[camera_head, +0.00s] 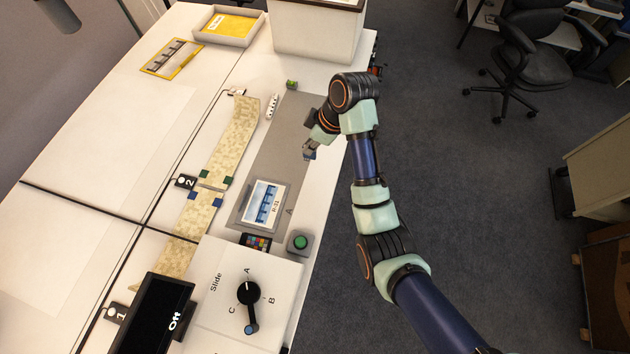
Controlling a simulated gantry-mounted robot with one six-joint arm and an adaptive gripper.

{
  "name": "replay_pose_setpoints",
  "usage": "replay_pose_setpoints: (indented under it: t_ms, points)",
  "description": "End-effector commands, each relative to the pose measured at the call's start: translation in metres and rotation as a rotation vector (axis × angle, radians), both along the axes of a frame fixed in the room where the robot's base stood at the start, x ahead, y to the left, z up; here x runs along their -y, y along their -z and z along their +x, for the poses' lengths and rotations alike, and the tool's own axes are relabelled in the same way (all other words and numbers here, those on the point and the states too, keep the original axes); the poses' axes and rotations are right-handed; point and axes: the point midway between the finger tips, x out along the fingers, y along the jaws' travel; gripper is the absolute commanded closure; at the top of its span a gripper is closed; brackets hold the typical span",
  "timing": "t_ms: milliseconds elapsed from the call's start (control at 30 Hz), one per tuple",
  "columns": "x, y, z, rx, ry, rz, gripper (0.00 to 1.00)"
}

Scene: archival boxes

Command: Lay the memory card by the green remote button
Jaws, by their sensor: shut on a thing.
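The green remote button (301,242) is a round green button on a small grey box, near the table's right edge, beside the white panel. My gripper (308,151) is over the right side of the grey mat, farther up the table than the button. It is shut on a small dark blue thing (311,157), which looks like the memory card. The gripper partly hides it, and I cannot tell whether it touches the mat.
A tablet-like display (264,203) lies on the grey mat (283,130). A white panel (225,306) with a black dial and a dark "Off" screen (153,314) are in front. A patterned strip (233,143) runs left of the mat.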

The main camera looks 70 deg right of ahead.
Motion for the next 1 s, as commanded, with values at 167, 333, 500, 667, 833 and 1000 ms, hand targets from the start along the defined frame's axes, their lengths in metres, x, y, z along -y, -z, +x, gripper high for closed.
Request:
replay_pose_setpoints:
  t_ms: [167,333,500,667,833,1000]
  points:
    - [0.013,0.005,-0.013,0.004,-0.006,-0.001,1.0]
    - [0.013,0.022,-0.013,0.002,-0.006,0.002,1.0]
    - [0.012,0.076,-0.013,0.002,-0.007,0.003,1.0]
    - [0.012,0.126,-0.013,0.001,-0.005,0.002,1.0]
    - [0.012,0.158,-0.012,0.003,-0.006,-0.001,1.0]
    - [0.013,0.163,-0.012,0.004,-0.006,-0.002,1.0]
